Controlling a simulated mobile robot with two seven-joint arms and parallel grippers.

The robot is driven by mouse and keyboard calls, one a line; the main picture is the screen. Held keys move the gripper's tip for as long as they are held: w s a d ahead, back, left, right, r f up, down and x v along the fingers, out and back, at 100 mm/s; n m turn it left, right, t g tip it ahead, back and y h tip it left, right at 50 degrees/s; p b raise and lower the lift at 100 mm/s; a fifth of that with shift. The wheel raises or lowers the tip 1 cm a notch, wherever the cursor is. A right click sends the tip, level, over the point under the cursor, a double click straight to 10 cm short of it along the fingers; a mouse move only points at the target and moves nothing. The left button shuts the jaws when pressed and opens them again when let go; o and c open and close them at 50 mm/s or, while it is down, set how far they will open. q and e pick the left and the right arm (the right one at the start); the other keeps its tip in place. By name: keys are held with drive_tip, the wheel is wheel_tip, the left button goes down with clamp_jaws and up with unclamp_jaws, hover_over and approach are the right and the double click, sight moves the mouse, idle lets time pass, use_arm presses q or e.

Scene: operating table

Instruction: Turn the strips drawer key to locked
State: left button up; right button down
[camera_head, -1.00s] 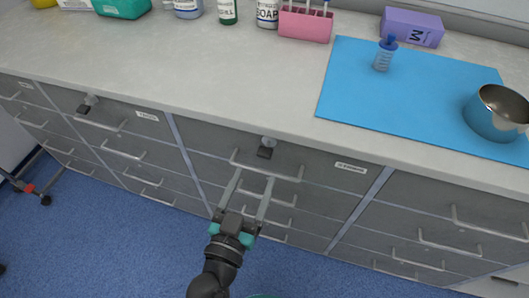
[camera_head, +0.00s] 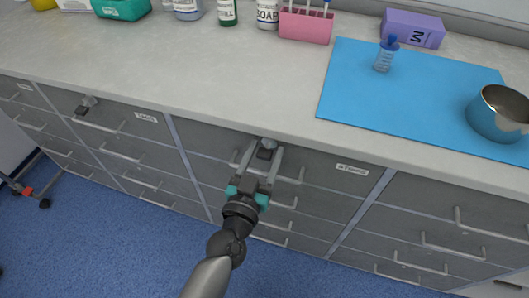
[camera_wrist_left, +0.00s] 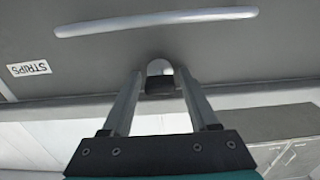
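The strips drawer (camera_head: 320,172) is the grey top drawer in the middle cabinet, with a "STRIPS" label (camera_head: 352,169) that also shows in the left wrist view (camera_wrist_left: 29,69). Its key (camera_head: 268,143) is a silver lock with a dark block-shaped grip (camera_wrist_left: 160,84), above the drawer's bar handle (camera_head: 290,178). My left gripper (camera_head: 264,152) is open, with one finger on each side of the key; the wrist view shows the fingers (camera_wrist_left: 162,77) flanking the dark grip. Whether they touch it, I cannot tell. My right gripper is not in view.
The pale counter edge (camera_head: 220,118) overhangs just above the key. On the counter are a blue mat (camera_head: 400,105), a metal bowl (camera_head: 490,122) and several bottles.

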use_arm(q)
clamp_jaws()
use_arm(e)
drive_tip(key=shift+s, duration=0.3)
